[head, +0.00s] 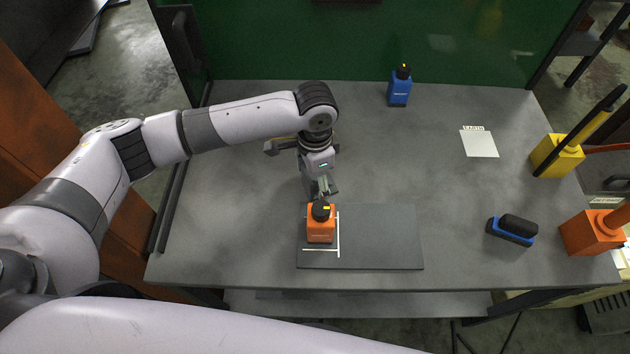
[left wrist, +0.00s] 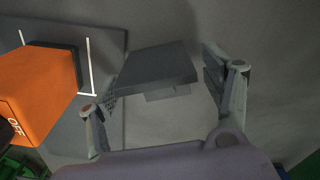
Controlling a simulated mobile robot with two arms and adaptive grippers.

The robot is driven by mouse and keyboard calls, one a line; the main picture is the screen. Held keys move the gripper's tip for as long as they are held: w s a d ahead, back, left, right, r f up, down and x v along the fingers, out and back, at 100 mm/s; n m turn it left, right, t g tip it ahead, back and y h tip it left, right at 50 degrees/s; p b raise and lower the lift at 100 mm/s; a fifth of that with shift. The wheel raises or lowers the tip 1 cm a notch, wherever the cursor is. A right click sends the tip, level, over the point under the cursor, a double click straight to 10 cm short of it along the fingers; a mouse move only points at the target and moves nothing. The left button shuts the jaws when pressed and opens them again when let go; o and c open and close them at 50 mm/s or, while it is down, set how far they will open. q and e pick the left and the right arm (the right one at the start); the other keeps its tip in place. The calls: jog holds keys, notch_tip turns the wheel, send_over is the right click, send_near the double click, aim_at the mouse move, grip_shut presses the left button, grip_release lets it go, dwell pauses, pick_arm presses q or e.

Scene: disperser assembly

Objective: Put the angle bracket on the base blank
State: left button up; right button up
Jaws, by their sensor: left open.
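The base blank (head: 385,240) is a flat dark grey plate with white corner lines, near the table's front edge in the head view. An orange block with a black knob (head: 320,226) stands on its left part. My left gripper (head: 323,188) points down just behind that block. In the left wrist view a dark grey piece, apparently the angle bracket (left wrist: 157,65), lies between the spread fingers of the left gripper (left wrist: 160,98). I cannot tell whether they touch it or what it rests on. My gripper hides it in the head view. My right gripper is out of view.
A white sheet (head: 479,143) lies back right. A blue-and-black block (head: 512,230), a yellow holder (head: 556,157) and an orange holder (head: 592,232) stand at the right. The table's middle is clear.

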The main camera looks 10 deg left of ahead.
pick_arm(q)
jog(key=c, duration=1.2)
jog(key=shift+s+f, duration=0.1)
jog(key=shift+s, duration=0.05)
grip_shut()
jog(key=shift+d, duration=0.1)
